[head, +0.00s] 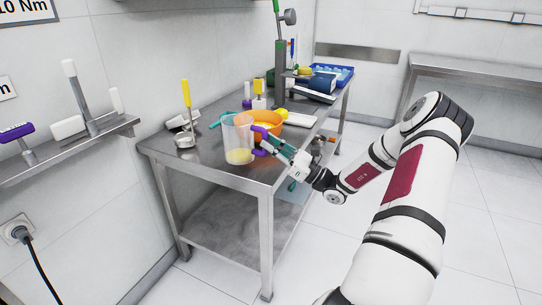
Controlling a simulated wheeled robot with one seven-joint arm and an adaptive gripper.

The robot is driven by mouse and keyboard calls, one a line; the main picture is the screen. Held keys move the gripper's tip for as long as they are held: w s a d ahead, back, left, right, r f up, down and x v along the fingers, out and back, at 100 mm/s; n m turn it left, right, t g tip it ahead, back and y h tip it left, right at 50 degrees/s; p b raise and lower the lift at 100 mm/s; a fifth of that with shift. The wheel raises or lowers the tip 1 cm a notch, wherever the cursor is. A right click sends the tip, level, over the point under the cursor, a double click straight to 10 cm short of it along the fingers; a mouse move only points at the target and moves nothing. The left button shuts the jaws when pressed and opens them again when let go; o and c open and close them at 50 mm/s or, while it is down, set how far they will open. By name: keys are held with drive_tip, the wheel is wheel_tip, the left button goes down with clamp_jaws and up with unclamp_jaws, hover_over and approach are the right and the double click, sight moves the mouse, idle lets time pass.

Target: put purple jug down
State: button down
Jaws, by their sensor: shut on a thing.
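The purple jug (238,140) is a clear, upright vessel with a purple handle and some pale yellow content at its bottom. It is at the near part of the steel table (205,160). My gripper (266,146) reaches in from the right and is shut on the jug at its handle side. The fingers hide part of the handle. I cannot tell whether the jug's base touches the tabletop or hangs just above it.
An orange bowl (268,119) stands close behind the jug. A small metal pot (184,141) and a yellow-handled tool (187,95) are at the left. A blue tray (340,73) is at the far end. The table's near left corner is bare.

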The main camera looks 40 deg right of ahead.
drive_tip(key=shift+s+f+b, duration=0.1)
drive_tip(key=shift+f+b, duration=0.2)
drive_tip(key=shift+f, duration=1.25)
drive_tip(key=c, duration=1.6)
unclamp_jaws()
